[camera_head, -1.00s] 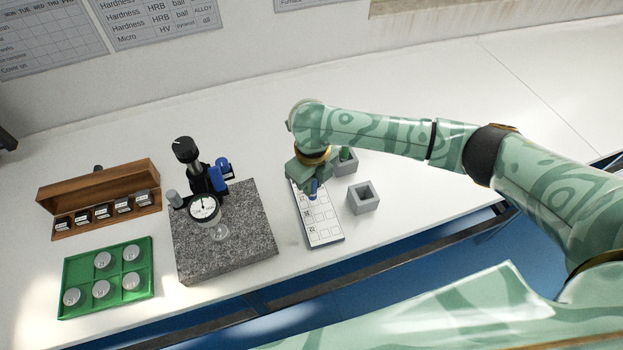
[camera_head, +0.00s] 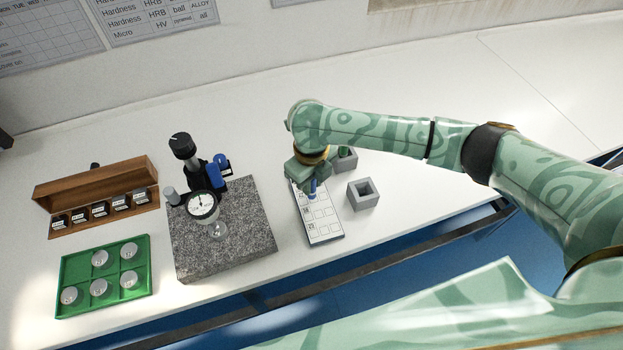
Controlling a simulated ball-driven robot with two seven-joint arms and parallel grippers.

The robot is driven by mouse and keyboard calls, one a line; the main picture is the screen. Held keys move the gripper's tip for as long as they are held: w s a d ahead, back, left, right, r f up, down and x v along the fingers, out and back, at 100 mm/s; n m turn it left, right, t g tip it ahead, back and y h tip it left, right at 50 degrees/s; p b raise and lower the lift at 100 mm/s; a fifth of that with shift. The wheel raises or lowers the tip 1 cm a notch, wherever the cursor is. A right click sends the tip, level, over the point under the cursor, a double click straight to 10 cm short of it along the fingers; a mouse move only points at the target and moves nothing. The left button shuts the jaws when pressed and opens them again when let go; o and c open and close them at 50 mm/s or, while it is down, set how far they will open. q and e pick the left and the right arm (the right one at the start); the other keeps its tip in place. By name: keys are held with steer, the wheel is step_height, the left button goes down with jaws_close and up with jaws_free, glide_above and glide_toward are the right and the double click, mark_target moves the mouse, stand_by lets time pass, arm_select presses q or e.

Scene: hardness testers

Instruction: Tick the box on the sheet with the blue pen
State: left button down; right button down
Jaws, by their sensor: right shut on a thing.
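The sheet (camera_head: 323,230) with rows of boxes lies on the white table, right of the granite block. My right gripper (camera_head: 312,181) is over the far part of the sheet, shut on the blue pen (camera_head: 312,189). The pen points down towards the sheet. I cannot tell whether its tip touches the paper. The gripper and wrist hide the far end of the sheet. My left gripper is not in view.
An empty grey square holder (camera_head: 363,195) stands right of the sheet. Another grey holder (camera_head: 346,162) with something green stands behind it. The dial tester (camera_head: 203,204) stands on the granite block (camera_head: 232,245). A green tray (camera_head: 62,290) and wooden box (camera_head: 95,186) are at left.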

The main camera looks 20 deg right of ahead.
steer(key=shift+p, duration=0.3)
stand_by(0.8)
steer(key=shift+f, duration=0.15)
stand_by(0.6)
steer(key=shift+s+d+p, duration=0.1)
steer(key=shift+s+p, duration=0.15)
steer(key=shift+p, duration=0.35)
stand_by(0.5)
steer(key=shift+w+d+p, duration=0.3)
steer(key=shift+w+p, duration=0.1)
steer(key=shift+p, duration=0.2)
stand_by(1.4)
step_height(320, 180, up, 6)
steer(key=p, duration=0.6)
stand_by(0.6)
